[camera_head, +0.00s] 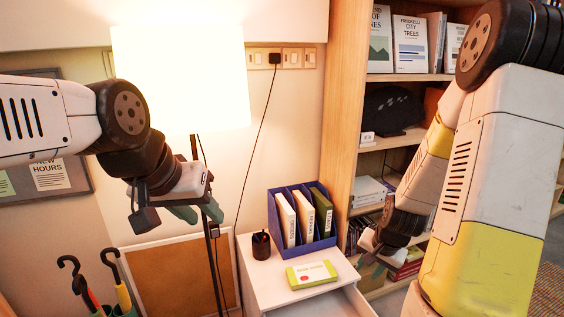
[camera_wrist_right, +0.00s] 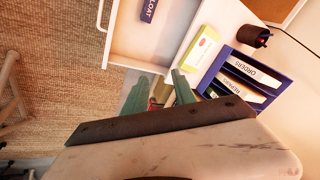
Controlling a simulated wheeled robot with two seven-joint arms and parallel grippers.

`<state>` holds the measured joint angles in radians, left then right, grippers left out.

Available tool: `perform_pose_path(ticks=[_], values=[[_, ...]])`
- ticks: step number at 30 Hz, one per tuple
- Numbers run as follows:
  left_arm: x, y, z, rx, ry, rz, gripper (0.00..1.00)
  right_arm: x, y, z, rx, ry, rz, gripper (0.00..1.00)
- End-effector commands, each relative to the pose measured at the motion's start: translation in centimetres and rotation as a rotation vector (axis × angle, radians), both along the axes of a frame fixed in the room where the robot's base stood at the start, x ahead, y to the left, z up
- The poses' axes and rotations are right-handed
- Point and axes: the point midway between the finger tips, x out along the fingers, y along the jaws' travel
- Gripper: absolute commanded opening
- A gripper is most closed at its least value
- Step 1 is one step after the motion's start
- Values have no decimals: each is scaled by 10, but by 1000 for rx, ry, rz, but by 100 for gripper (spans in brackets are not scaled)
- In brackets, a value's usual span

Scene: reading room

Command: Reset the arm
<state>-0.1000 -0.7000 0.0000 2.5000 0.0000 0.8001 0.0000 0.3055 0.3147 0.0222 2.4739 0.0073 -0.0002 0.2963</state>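My left gripper (camera_head: 198,211) hangs in front of the lamp's stand on the left, with its green fingers apart and nothing seen between them. My right arm comes down at the right of the head view, bent. Its gripper (camera_head: 372,265) is near the lower shelves, right of the white cabinet. In the right wrist view the two green fingers of the right gripper (camera_wrist_right: 159,90) stand apart. No held object shows between them; small things behind the gap look like shelf contents.
A white cabinet (camera_head: 262,283) has its drawer (camera_wrist_right: 150,45) open. On its top are a blue file holder (camera_head: 318,240), a yellow-green box (camera_head: 312,274) and a dark pen cup (camera_head: 261,246). A lit lamp (camera_head: 180,75) stands left; a bookshelf (camera_head: 344,100) stands right.

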Motion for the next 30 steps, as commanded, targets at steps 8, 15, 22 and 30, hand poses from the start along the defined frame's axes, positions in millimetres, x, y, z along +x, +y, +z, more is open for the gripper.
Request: perform_pose_path(ticks=[8, 15, 22, 30], values=[[0, 0, 0, 0, 0, 0, 36, -8, 34, 110, -56, -93, 202, 33], [0, 0, 0, 0, 0, 0, 36, -43, 63, 189, -99, -167, 369, 33], [0, 0, 0, 0, 0, 0, 36, -94, 84, 246, -136, -239, 520, 33], [0, 0, 0, 0, 0, 0, 36, -132, 93, 272, -156, -277, 613, 33]])
